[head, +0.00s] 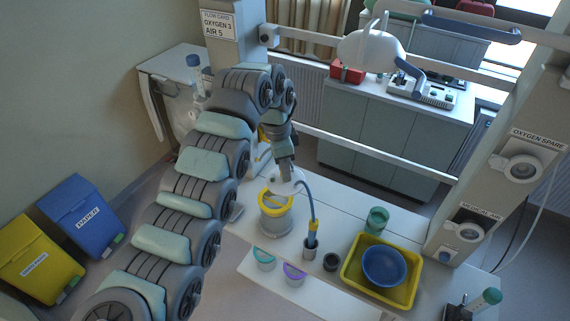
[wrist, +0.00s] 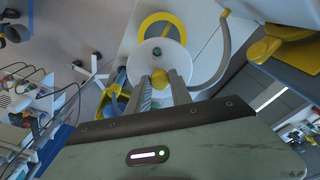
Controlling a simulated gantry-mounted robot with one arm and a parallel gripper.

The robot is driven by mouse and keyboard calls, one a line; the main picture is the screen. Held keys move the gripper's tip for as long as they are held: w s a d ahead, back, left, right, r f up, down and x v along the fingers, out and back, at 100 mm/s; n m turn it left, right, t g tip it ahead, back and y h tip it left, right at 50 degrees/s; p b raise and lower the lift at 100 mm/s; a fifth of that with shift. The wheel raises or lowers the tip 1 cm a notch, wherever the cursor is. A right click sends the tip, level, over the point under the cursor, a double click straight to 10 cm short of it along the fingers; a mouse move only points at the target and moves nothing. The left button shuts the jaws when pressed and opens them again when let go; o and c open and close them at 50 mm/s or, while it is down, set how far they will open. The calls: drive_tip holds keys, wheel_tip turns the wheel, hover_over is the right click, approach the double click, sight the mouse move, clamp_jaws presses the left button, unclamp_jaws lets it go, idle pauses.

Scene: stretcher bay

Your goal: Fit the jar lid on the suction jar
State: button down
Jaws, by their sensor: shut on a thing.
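The white, round jar lid (head: 287,183) hangs under my gripper (head: 287,158). In the wrist view my gripper (wrist: 160,84) is shut on the yellow knob at the middle of the lid (wrist: 147,54). The suction jar (head: 275,226) is a clear jar with a yellow rim and stands on the white counter. The lid is above the jar and covers the far part of its rim in the head view. In the wrist view the yellow rim (wrist: 146,24) shows past the lid's edge, so the two look offset. The gap between them is hard to judge.
A blue hose (head: 313,205) arches from the lid to a grey holder (head: 310,246) right of the jar. A dark cup (head: 331,262), a yellow tray (head: 412,290) with a blue bowl (head: 384,266), and a green cup (head: 377,219) stand farther right. Teal and purple-rimmed cups are in front.

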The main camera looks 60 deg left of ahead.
sight(273, 177)
drive_tip(key=shift+s+a+f, duration=0.15)
drive_tip(key=shift+s+a, duration=0.4)
drive_tip(key=shift+s+a+f, duration=0.15)
drive_tip(key=shift+s+a, duration=0.4)
drive_tip(key=shift+f, duration=2.4)
drive_tip(key=shift+b, duration=0.7)
drive_tip(key=shift+s+f+b, duration=0.1)
drive_tip(key=shift+f+b, duration=0.75)
drive_tip(key=shift+b, duration=0.3)
drive_tip(key=shift+f+b, duration=0.7)
drive_tip(key=shift+b, duration=0.7)
idle(0.5)
idle(0.3)
drive_tip(key=c, duration=1.1)
unclamp_jaws()
